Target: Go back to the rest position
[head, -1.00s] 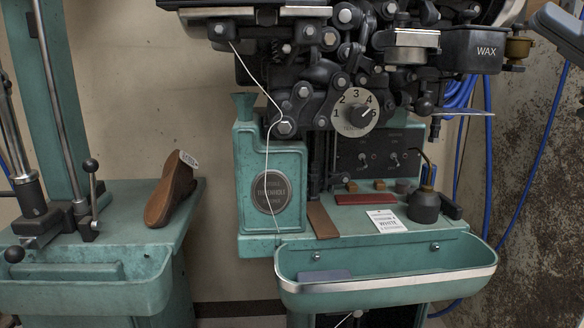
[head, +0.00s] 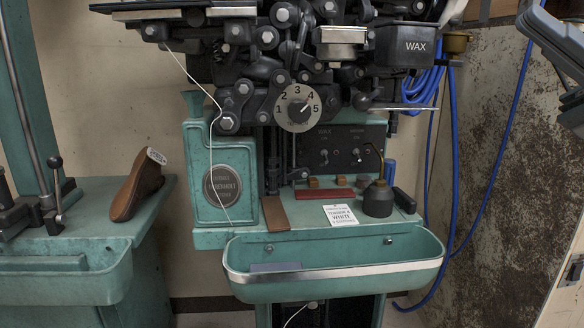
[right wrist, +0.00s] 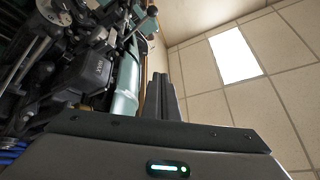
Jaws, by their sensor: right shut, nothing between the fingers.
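My right gripper shows in the right wrist view (right wrist: 161,95). Its two dark fingers are together and empty, pointing up with the ceiling beyond. In the head view only grey and dark parts of my right arm show at the upper right edge, clear of the machine; I cannot make out the fingertips there. My left gripper is in neither view. The green and black stitching machine (head: 222,165) stands in the middle of the head view.
The machine's green tray (head: 335,284) juts out in front and holds a dark flat block (head: 275,267). A wax pot (head: 403,46) and blue hoses (head: 513,125) are at its right. A black oil can (head: 378,198) stands by a white card (head: 341,215).

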